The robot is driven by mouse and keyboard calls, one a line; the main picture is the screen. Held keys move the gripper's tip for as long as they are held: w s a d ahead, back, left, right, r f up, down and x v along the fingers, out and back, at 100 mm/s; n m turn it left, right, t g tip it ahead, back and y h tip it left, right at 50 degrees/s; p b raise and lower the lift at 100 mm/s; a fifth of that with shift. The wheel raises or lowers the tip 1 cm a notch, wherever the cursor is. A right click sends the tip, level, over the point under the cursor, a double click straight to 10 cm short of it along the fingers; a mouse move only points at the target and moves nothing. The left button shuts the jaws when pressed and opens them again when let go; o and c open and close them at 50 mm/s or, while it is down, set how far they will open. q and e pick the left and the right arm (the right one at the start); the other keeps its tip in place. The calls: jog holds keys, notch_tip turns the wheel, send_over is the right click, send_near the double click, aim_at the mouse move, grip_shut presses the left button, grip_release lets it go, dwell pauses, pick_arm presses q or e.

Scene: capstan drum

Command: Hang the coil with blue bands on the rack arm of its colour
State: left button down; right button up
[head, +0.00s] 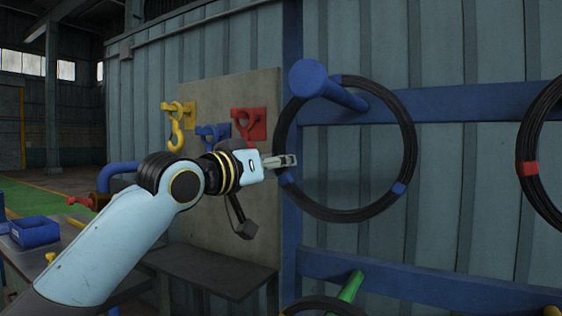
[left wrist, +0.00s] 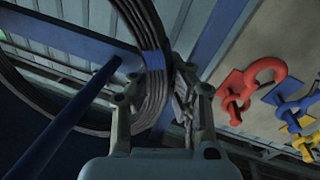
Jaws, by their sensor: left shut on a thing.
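The black coil with blue bands (head: 412,150) is upright against the rack in the head view. The blue rack arm (head: 345,95) sticks out toward me; its round end is in front of the coil's upper left and its root shows inside the ring, so the coil appears to be around it. Whether the coil's weight rests on the arm I cannot tell. My left gripper (head: 288,161) is shut on the coil's left side, near a blue band. In the left wrist view the coil strands (left wrist: 150,80) pass between the fingers (left wrist: 158,100). My right gripper is not in view.
A coil with a red band (head: 528,168) hangs at the right edge. A green rack arm (head: 350,287) sticks out below. A board with yellow (head: 175,120), blue and red (head: 248,124) hooks stands behind my left arm.

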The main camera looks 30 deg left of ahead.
pick_arm(q)
jog(key=shift+r, duration=0.15)
jog(key=c, duration=1.3)
grip_release()
jog(key=shift+s, duration=0.1)
jog(key=shift+o, duration=0.2)
jog(key=shift+f, duration=0.2)
jog(key=v, duration=0.7)
jog(key=shift+s, duration=0.25)
jog(key=shift+r, duration=0.15)
